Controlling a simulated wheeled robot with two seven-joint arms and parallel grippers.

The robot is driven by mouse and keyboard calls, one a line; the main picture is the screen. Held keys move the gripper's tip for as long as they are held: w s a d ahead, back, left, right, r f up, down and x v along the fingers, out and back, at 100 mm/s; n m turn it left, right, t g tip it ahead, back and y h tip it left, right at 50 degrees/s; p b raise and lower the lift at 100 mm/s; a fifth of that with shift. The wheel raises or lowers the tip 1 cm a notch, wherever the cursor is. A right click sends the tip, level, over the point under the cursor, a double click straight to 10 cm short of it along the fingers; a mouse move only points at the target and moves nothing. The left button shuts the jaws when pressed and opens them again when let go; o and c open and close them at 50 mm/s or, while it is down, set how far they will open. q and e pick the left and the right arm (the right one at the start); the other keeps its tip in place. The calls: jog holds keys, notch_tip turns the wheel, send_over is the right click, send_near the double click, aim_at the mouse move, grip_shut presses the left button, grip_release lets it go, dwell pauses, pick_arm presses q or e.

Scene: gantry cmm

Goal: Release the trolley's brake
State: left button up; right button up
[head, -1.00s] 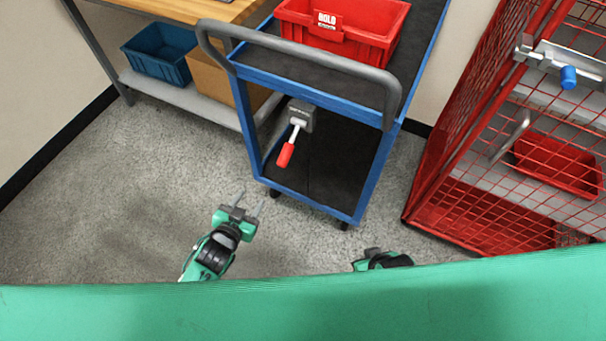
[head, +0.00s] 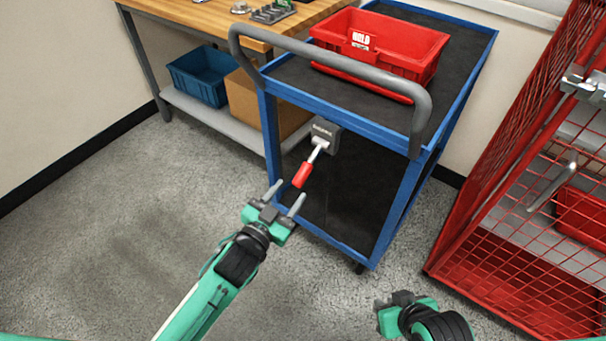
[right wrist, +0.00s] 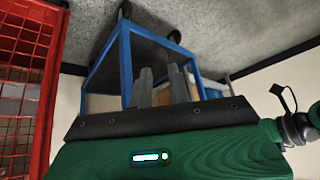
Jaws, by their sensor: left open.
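The blue trolley (head: 384,222) stands ahead with a grey push handle across its near end. Its brake is a grey box (head: 325,133) below the top shelf, with a white lever (head: 317,152) ending in a red grip (head: 303,175) that slants down to the left. My left gripper (head: 292,188) is open and empty, its fingertips just in front of and below the red grip in the picture; contact cannot be told. My right gripper (head: 392,300) is low at the right, apart from the trolley. Its fingers (right wrist: 161,80) are apart and empty in the right wrist view.
A red bin (head: 378,50) sits on the trolley's top shelf. A red mesh cage (head: 520,220) stands close on the right. A workbench (head: 205,18) with a blue bin (head: 200,76) and cardboard box below is behind left. The floor at left is clear.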

aim_at(297, 182)
pick_arm(q)
jog(key=x, duration=0.7)
jog(key=shift+w+d+f+b, duration=0.1)
jog(key=shift+w+d+b, duration=0.1)
jog(key=shift+w+b, duration=0.15)
grip_shut()
